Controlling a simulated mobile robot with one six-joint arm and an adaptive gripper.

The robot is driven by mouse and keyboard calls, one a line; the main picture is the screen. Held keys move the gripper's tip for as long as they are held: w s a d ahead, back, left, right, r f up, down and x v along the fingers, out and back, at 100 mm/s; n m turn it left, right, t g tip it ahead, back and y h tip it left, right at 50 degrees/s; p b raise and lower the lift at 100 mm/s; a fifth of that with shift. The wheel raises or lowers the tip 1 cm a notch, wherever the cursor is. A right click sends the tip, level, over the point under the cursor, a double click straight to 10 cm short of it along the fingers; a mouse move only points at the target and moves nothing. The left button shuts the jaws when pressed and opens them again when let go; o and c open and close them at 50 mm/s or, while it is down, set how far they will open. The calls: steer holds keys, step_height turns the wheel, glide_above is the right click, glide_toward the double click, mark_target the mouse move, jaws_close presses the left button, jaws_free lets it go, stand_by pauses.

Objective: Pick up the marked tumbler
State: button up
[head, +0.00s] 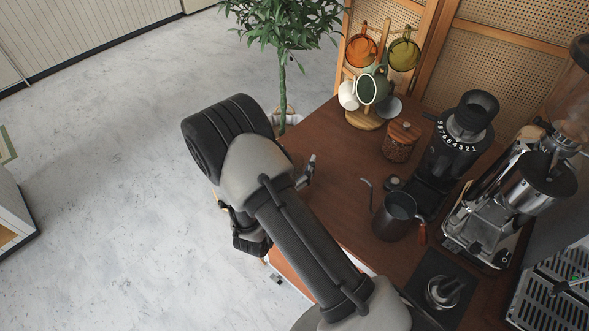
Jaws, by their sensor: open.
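I see no tumbler with a clear mark in the head view; part of the counter is hidden behind my arm. Several mugs hang on a wooden mug tree at the back of the counter, among them an orange mug (362,50), an olive mug (404,55) and a dark green mug (371,89). My gripper (250,238) shows partly below my wrist, left of the counter's edge and over the floor. It is open, and I see nothing held in it.
A potted plant (283,60) stands behind the counter. The floor (110,190) at left is clear.

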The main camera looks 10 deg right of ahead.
steer(key=shift+c, duration=0.4)
steer(key=c, duration=1.1)
